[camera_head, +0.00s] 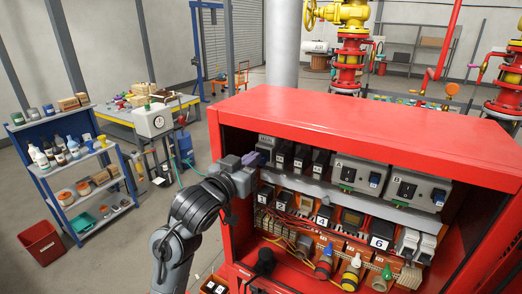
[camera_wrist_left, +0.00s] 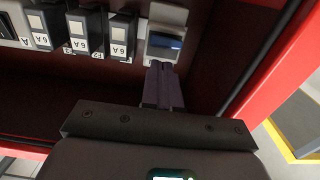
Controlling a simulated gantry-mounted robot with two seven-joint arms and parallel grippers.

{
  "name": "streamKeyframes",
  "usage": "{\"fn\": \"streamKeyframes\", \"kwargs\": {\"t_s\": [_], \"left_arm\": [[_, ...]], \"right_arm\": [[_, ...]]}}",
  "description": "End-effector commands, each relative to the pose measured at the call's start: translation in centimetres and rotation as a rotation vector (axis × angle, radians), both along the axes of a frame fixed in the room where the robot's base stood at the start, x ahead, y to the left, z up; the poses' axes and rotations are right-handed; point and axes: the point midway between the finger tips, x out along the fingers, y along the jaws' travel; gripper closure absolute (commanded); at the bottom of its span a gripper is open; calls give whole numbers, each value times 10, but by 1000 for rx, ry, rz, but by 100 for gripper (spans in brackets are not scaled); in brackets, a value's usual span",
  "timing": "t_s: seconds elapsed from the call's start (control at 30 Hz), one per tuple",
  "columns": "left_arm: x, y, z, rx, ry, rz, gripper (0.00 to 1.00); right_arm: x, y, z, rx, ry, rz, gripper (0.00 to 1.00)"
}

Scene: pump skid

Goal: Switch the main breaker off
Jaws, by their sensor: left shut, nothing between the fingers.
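The main breaker appears to be the light grey module (camera_head: 267,141) at the left end of the upper row in the red cabinet. In the left wrist view the grey breaker (camera_wrist_left: 168,17) has a dark blue part on its face, just beyond my fingertips. My left gripper (camera_head: 254,158) reaches in from the left and is shut with nothing held. Its purple-grey fingers (camera_wrist_left: 162,84) are together and point at the lower edge of the breaker. I cannot tell whether they touch it. My right gripper is not in view.
Several black 6 A breakers (camera_head: 302,158) stand beside the main breaker. Two grey units marked A (camera_head: 356,174) and B (camera_head: 416,187) fill the row's right. Below are numbered modules, wiring and colored plugs. The red cabinet's left wall (camera_head: 216,139) is close to my gripper.

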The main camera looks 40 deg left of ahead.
Motion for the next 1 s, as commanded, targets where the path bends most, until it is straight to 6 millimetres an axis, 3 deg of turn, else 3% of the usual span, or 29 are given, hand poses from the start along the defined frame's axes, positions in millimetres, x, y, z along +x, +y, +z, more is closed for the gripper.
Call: {"fn": "streamKeyframes", "kwargs": {"t_s": [0.6, 1.0], "left_arm": [[-49, -6, 7, 0, -1, 3, 100], [-56, -6, 6, -1, -2, 3, 100]], "right_arm": [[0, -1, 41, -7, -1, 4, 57], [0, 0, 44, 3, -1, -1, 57]]}}
